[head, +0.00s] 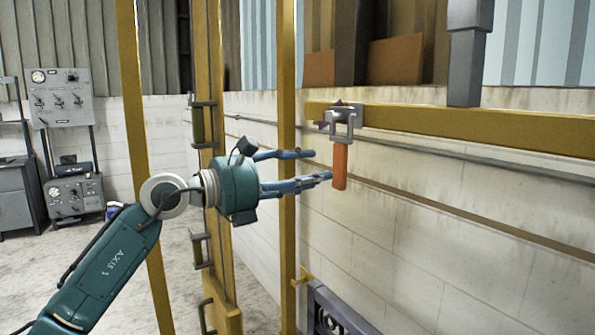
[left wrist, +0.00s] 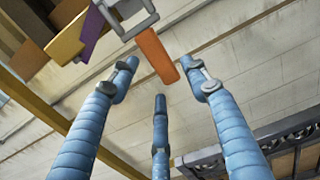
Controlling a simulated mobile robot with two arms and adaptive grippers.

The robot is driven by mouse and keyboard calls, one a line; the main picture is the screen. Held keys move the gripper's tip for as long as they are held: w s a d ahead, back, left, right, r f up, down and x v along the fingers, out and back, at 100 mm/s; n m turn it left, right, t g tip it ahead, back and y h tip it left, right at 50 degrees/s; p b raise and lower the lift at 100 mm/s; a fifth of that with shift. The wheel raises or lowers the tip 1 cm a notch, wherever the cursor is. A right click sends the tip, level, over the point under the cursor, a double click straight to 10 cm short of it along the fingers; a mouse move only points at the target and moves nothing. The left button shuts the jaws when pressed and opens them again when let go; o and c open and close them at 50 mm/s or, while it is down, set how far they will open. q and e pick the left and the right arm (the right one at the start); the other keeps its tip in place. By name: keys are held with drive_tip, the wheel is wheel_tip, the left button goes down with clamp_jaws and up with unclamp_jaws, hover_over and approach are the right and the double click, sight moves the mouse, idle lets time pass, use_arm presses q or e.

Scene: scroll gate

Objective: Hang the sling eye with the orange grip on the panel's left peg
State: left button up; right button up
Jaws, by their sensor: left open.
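The orange grip (head: 340,167) hangs below a grey metal sling eye (head: 343,124) at the left end of a yellow beam. My left gripper (head: 321,165) is open, with its blue fingers pointing right towards the grip. In the left wrist view, the orange grip (left wrist: 157,55) shows between and beyond the upper fingertips, with the sling eye (left wrist: 128,18) above it. I see no finger closed on the grip; contact is unclear. The dark scrollwork panel (head: 335,312) stands low at the bottom, mostly cut off. Its left peg cannot be made out clearly.
The yellow beam (head: 450,122) runs right from the sling eye, with a grey upright (head: 467,55) on it. A yellow post (head: 287,220) stands behind my gripper, with a small yellow bracket (head: 303,276) above the panel. Gauge cabinets (head: 62,100) stand far left.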

sight(336, 168)
use_arm(q)
drive_tip(key=shift+w+d+r, duration=0.15)
drive_tip(key=shift+w+d, duration=0.2)
drive_tip(key=shift+d, duration=0.25)
drive_tip(key=shift+w+d+p, duration=0.25)
drive_tip(key=shift+p, duration=0.15)
drive_tip(key=shift+w+d, duration=0.4)
drive_tip(key=shift+d, duration=0.2)
drive_tip(key=shift+p+x, duration=0.6)
drive_tip(key=shift+x, duration=0.35)
drive_tip(key=shift+p+x, duration=0.35)
drive_tip(key=shift+x, duration=0.75)
use_arm(e)
drive_tip(key=shift+w+d+r, duration=0.15)
drive_tip(key=shift+r, duration=0.35)
drive_tip(key=shift+w+d+r, duration=0.15)
drive_tip(key=shift+w+r, duration=0.05)
drive_tip(key=shift+r, duration=0.3)
drive_tip(key=shift+w+d+r, duration=0.15)
drive_tip(key=shift+r, duration=0.35)
drive_tip(key=shift+w+a, duration=0.1)
use_arm(q)
clamp_jaws()
use_arm(e)
drive_tip(key=shift+a, duration=0.2)
drive_tip(key=shift+w+d, duration=0.1)
drive_tip(key=shift+d, duration=0.15)
